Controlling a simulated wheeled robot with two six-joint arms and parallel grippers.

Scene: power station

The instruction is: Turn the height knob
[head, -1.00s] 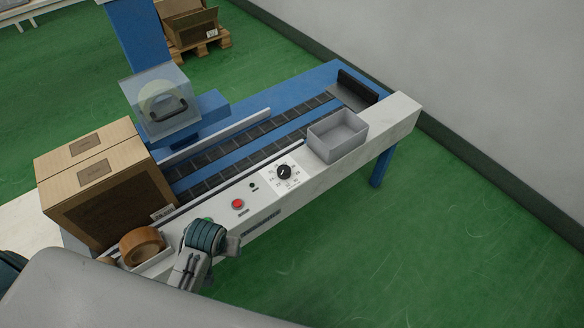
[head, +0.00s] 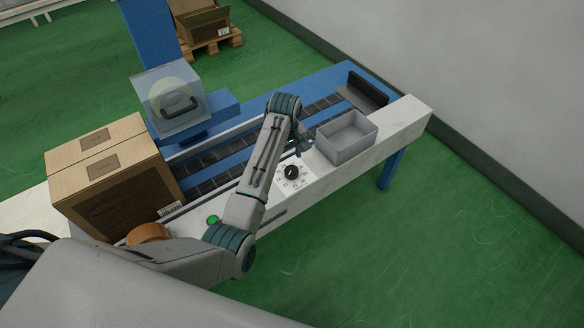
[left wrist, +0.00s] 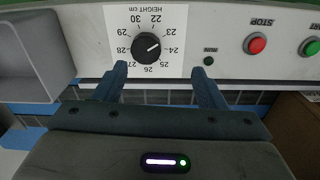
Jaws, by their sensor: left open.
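The height knob (head: 292,172) is black and round, on a white scale plate on the machine's front ledge. It shows large in the left wrist view (left wrist: 146,46), among numbers from 22 to 30. Its white mark points roughly toward 24. My left gripper (head: 303,149) is above the ledge, just behind the knob in the head view. In the left wrist view its two fingers (left wrist: 160,78) are open, apart and empty, below the knob in the picture. No contact shows. My right gripper is not in view.
A grey open bin (head: 346,138) stands on the ledge beside the knob. A red stop button (left wrist: 255,44) and green start button (left wrist: 311,47) sit on the same panel. A large cardboard box (head: 118,180) and a tape roll (head: 148,233) are to the left.

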